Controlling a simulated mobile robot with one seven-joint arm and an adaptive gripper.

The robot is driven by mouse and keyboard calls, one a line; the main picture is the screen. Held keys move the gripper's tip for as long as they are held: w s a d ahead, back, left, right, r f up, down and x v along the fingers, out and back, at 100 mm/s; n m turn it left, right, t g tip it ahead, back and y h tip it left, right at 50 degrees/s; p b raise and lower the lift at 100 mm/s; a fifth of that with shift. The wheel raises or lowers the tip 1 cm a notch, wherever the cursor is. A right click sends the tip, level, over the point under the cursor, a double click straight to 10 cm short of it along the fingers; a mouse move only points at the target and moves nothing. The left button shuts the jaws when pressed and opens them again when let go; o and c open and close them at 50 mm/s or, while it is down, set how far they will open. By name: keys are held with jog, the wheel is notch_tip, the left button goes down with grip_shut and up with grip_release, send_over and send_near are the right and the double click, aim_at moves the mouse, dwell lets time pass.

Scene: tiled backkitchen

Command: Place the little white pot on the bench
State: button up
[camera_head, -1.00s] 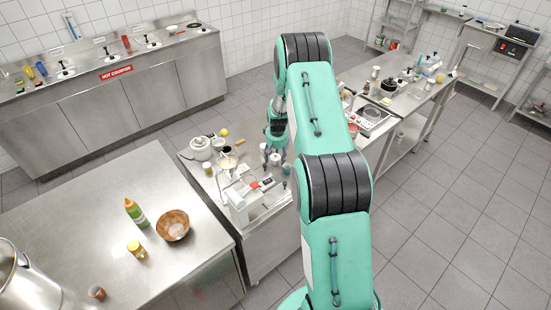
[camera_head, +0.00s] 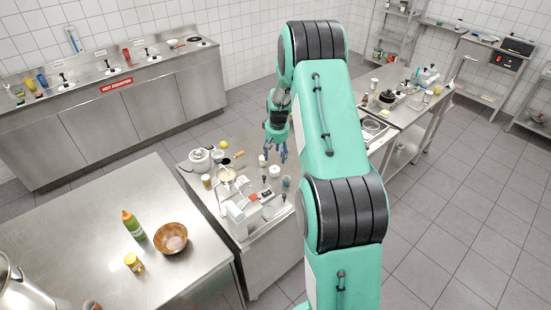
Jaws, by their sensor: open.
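A small white pot (camera_head: 274,171) stands on the middle steel bench (camera_head: 244,152), among other small items. A larger white lidded pot (camera_head: 200,160) stands near the left end of the same bench. I cannot tell for certain which one is the little white pot. My gripper (camera_head: 277,156) points down over the bench, just behind the small pot in the picture. Its fingers are spread and I see nothing between them. My arm hides part of the bench to the right.
A white kitchen scale or machine (camera_head: 243,214) stands at the bench's front. The near steel table (camera_head: 85,220) holds a green bottle (camera_head: 133,225), a yellow jar (camera_head: 133,262) and a brown bowl (camera_head: 170,238). A hot counter (camera_head: 150,98) lines the back wall. The right floor is clear.

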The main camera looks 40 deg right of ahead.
jog(key=shift+r, duration=0.1)
dwell(0.6)
jog(key=s+a+r+n+t, duration=0.1)
jog(key=s+a+r, duration=0.4)
jog(key=a+r, duration=0.85)
jog(key=s+a+r+n+t, duration=0.1)
jog(key=s+a+r, duration=0.3)
jog(key=a+r, duration=0.9)
jog(key=s+a+r+n+t, duration=0.1)
jog(key=s+a+r, duration=0.35)
jog(key=s, duration=0.25)
jog(key=s+a+r, duration=0.4)
jog(key=s+r, duration=0.2)
jog(key=s, duration=0.1)
jog(key=s+a, duration=0.3)
jog(key=s, duration=0.4)
jog(key=s+a+n+t, duration=0.1)
jog(key=s+a, duration=0.2)
jog(key=s, duration=0.5)
jog(key=shift+s+a+r+y, duration=0.15)
jog(key=shift+a+r+y, duration=0.15)
jog(key=shift+a, duration=0.1)
